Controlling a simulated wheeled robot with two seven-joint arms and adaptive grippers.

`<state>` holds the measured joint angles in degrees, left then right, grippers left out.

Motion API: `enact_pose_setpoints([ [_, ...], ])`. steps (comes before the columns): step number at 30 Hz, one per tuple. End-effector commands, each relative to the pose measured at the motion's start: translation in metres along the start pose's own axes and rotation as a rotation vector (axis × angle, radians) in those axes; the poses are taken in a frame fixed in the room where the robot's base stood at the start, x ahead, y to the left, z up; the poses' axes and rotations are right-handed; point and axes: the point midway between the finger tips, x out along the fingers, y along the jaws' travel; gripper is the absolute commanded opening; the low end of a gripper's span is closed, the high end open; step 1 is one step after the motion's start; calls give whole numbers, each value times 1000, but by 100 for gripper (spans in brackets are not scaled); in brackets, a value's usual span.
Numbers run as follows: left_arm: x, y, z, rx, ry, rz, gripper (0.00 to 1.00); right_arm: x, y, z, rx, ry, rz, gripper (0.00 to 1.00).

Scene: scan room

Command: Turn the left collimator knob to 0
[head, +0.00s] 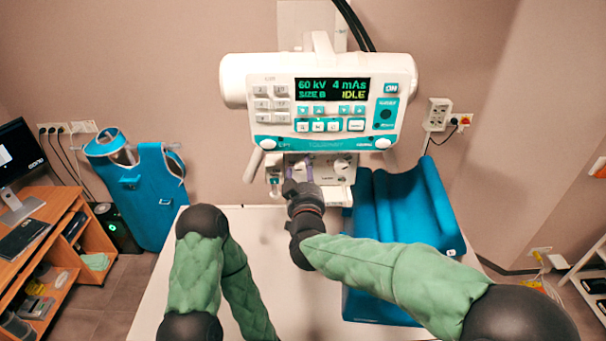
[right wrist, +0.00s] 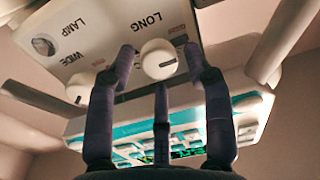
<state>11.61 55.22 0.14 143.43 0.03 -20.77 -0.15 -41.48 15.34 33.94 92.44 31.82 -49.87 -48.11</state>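The left collimator knob (right wrist: 158,59) is round and white with a dark pointer line, on a pale panel beside the word LONG in the right wrist view, which shows the panel turned over. My right gripper (right wrist: 160,66) has its fingers spread around this knob, with narrow gaps seen at its sides. I cannot tell whether any finger touches it. In the head view my right gripper (head: 299,170) is in front of the collimator (head: 334,190) and covers much of its left part. The scale numbers are too small to read. My left gripper is out of view.
A second white knob (right wrist: 80,88) sits near the word WIDE, with a round lamp button (right wrist: 43,46) nearby. Above the collimator is the control console (head: 270,127), its display reading IDLE. A white handle (head: 253,165) juts out at left. A blue cushioned support (head: 400,215) stands right.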

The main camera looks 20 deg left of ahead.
Motion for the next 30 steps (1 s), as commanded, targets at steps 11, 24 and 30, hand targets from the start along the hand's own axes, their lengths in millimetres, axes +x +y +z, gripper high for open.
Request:
enact_pose_setpoints([
  [11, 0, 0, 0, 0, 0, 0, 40, -3, -1, 2, 0, -3, -2, 58],
  [24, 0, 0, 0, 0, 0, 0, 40, -74, -1, 0, 0, -1, -3, 58],
  [30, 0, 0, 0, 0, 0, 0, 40, -105, -1, 0, 1, -1, -2, 58],
])
